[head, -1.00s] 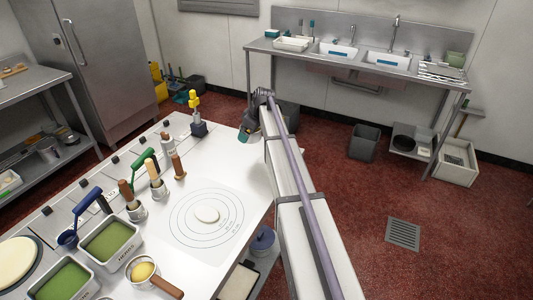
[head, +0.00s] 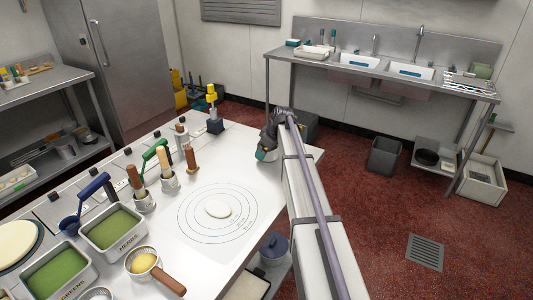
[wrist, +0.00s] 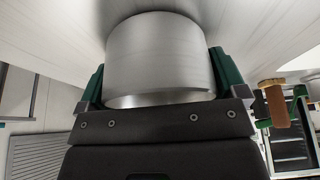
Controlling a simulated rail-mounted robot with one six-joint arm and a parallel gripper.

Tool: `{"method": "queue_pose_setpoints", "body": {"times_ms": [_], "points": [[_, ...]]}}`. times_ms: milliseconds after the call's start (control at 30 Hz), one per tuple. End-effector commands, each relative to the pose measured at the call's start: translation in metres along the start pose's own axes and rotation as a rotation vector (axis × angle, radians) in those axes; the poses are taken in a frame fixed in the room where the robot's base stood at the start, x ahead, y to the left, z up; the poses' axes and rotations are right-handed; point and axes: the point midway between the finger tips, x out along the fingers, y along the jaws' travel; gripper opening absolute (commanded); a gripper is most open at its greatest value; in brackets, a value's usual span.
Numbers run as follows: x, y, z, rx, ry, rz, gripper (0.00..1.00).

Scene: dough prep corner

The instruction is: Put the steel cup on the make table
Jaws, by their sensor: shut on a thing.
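The steel cup (wrist: 160,55) fills the top middle of the wrist view, a plain brushed cylinder with its rim edge towards my palm. My gripper (wrist: 160,75) is shut on it, with a green finger on each side. In the head view my gripper (head: 266,153) is at the far right part of the white make table (head: 240,165). The cup is mostly hidden there by my gripper. A pale surface lies behind the cup in the wrist view; I cannot tell whether they touch.
A dough piece (head: 218,209) lies on the ringed mat left of my gripper. Tool pots (head: 170,183), a yellow-topped tool (head: 213,110) and green-filled tubs (head: 113,228) stand farther left. The table top close around my gripper looks clear. A blue lidded pot (head: 273,248) is below the right edge.

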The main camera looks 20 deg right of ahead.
Motion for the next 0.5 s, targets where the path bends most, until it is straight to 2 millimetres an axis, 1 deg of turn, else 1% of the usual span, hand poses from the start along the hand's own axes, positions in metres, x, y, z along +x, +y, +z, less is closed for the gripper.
{"method": "queue_pose_setpoints", "body": {"times_ms": [133,167,200,233,433,500], "points": [[0.0044,0.0001,0.0017,0.000,0.000,0.000,0.47],[0.0028,0.0001,0.0011,0.000,0.000,0.000,0.94],[0.0025,0.0001,0.0010,0.000,0.000,0.000,0.97],[0.0025,0.0001,0.0009,0.000,0.000,0.000,1.00],[0.0021,0.0000,0.0008,0.000,0.000,0.000,1.00],[-0.0009,0.0000,-0.0004,0.000,0.000,0.000,1.00]]}}
